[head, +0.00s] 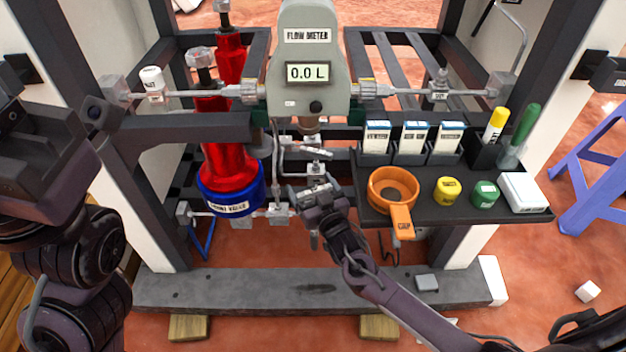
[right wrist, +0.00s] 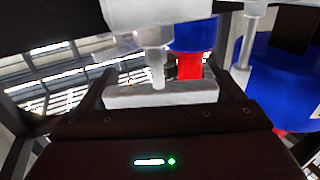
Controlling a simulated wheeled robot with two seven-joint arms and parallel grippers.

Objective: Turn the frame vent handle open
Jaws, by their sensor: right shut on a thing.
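A pale grey bar handle (right wrist: 160,96), which I take to be the frame vent handle, lies across the jaws of my right gripper in the right wrist view. Both fingers sit at its two ends, and my right gripper (head: 314,190) is shut on it below the flow meter. In the head view the gripper hides most of the handle; only a small pale part (head: 317,189) shows. A metal valve body with a stem (right wrist: 156,66) stands just beyond the handle. My left gripper (head: 50,135) is at the left edge, away from the handle; its jaws cannot be read.
The grey flow meter (head: 308,60) reads 0.0 L above my right gripper. A red cylinder with a blue base (head: 230,195) stands close on the left. A black tray (head: 455,213) with an orange cup (head: 393,188), caps and boxes is on the right. A grey beam (head: 230,290) runs below.

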